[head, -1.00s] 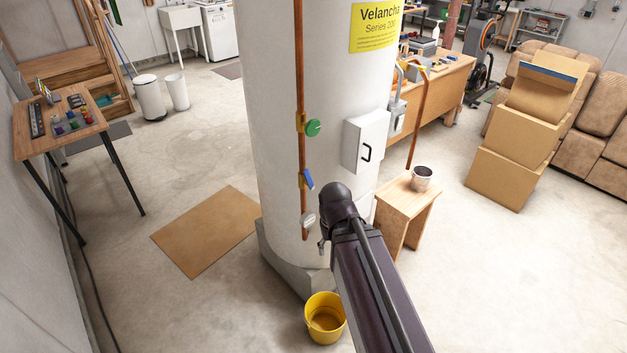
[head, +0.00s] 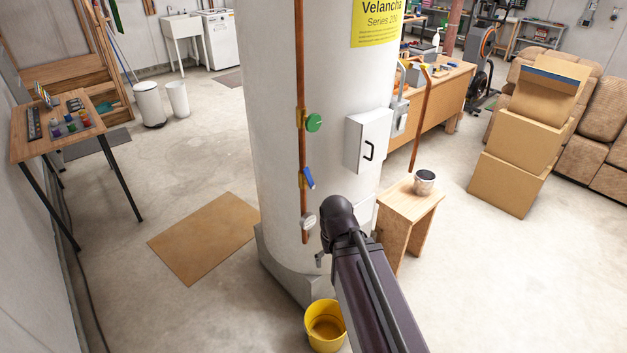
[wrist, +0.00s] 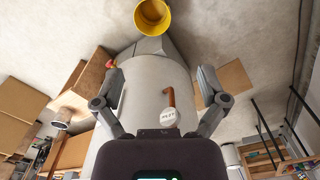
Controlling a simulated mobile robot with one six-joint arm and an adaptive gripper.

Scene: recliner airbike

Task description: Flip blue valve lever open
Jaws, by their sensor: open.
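The blue valve lever (head: 308,178) sits on a copper pipe (head: 301,80) that runs down the white round column. It is tilted, its lower end slanting right. A green round valve handle (head: 314,123) is above it, and a pale round tag or knob (head: 308,221) is below, near the pipe's lower end. In the wrist view, my gripper (wrist: 161,82) is open and empty, its fingers spread in front of the column. The pipe's end (wrist: 171,98) and the pale tag (wrist: 168,116) show between them. The blue lever is not visible there. In the head view my arm hides most of the gripper, below and right of the lever.
A grey box (head: 367,140) is mounted on the column, right of the pipe. A small wooden stand (head: 408,205) with a metal pot (head: 424,182) stands to the right. A yellow bucket (head: 325,326) is at the column's foot. The floor at left has a flat brown sheet (head: 204,238).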

